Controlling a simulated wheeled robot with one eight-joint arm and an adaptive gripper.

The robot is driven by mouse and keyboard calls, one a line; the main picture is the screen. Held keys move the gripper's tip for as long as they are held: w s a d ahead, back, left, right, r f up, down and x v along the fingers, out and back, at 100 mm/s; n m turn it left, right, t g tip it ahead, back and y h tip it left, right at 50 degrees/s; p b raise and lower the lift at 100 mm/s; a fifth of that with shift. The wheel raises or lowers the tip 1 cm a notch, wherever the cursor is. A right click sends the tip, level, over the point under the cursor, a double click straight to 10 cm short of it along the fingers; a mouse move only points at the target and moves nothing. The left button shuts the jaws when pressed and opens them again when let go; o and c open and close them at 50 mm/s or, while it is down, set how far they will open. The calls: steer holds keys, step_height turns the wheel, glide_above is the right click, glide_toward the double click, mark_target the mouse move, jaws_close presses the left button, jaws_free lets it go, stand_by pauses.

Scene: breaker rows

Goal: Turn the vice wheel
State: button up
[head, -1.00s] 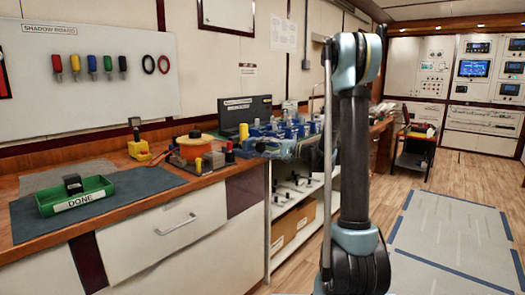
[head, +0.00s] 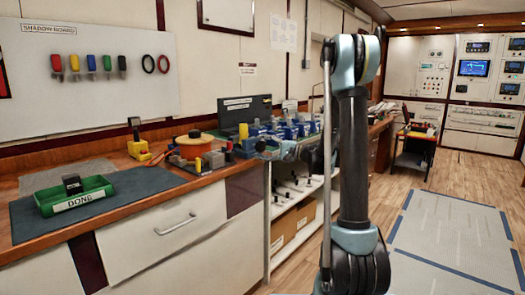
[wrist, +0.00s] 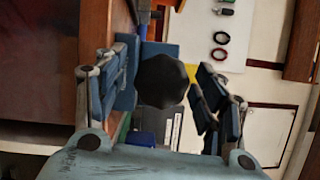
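A dark, many-sided round knob (wrist: 162,80), which looks like the vice wheel, sits between my fingers in the wrist view. My gripper (wrist: 165,95) is open, with one finger on each side of the knob and gaps showing, more clearly on the right. Whether a finger touches it I cannot tell. Blue surfaces show behind the knob, perhaps the vice body. In the head view my gripper (head: 272,148) is small, at the right end of the wooden bench among blue parts.
A green DONE tray (head: 76,197) holding a dark block lies on a mat at the bench's left. An orange reel (head: 195,140), a yellow-based device (head: 138,150) and a black laptop-like screen (head: 245,112) stand along the bench. Floor at right is open.

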steer(key=v, duration=1.2)
steer(key=shift+f, duration=0.2)
steer(key=s+a+f+n+g+h, duration=0.1)
steer(key=s+f+h, duration=0.25)
steer(key=s, duration=0.55)
steer(key=s+a+f+n+g+h, duration=0.15)
steer(key=s+h, duration=0.35)
steer(key=s, duration=0.5)
steer(key=s+d+f+n+h, duration=0.1)
steer(key=s+d+f+h, duration=0.3)
steer(key=s+d, duration=0.3)
steer(key=s+d+f+n+h, duration=0.1)
steer(key=s+d+f+h, duration=0.4)
steer(key=s, duration=0.6)
step_height(320, 180, down, 3)
steer(key=d, duration=0.3)
steer(key=shift+s+r, duration=0.2)
steer(key=shift+s, duration=0.05)
